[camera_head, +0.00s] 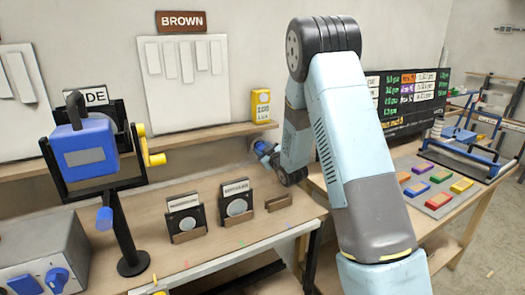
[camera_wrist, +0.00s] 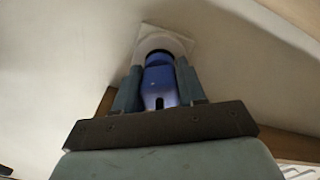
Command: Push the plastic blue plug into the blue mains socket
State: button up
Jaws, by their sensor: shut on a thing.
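My gripper (camera_wrist: 159,80) is shut on the blue plug (camera_wrist: 160,84), with one finger on each side of it. The plug's dark far end meets or overlaps a pale round piece on a white square plate (camera_wrist: 150,32) on the wall. I cannot tell whether it is inside that piece or just in front of it. In the head view a small blue part (camera_head: 264,147) shows at the end of my arm, by the wall; my arm hides most of that area. Blue socket-like fittings (camera_head: 52,279) sit on a grey box at the lower left.
A blue device (camera_head: 85,150) on a black stand is at the left. Two black-framed round discs (camera_head: 237,205) stand on the wooden bench. A yellow box (camera_head: 260,105) is on the wall shelf. A panel of coloured blocks (camera_head: 435,185) lies on the right table.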

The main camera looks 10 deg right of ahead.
jog(key=shift+w+a, duration=0.2)
jog(key=shift+w, duration=0.25)
jog(key=shift+s, duration=0.15)
dwell(0.3)
jog(key=shift+s+d, duration=0.15)
jog(key=shift+s, duration=0.15)
jog(key=shift+w, duration=0.3)
dwell(2.2)
jog(key=shift+s, duration=0.3)
jog(key=shift+f, duration=0.2)
dwell(1.5)
jog(key=shift+w+r, duration=0.1)
jog(key=shift+w, duration=0.35)
dwell(1.1)
jog(key=o, duration=1.1)
jog(key=shift+o, duration=0.2)
jog(key=shift+s, duration=0.1)
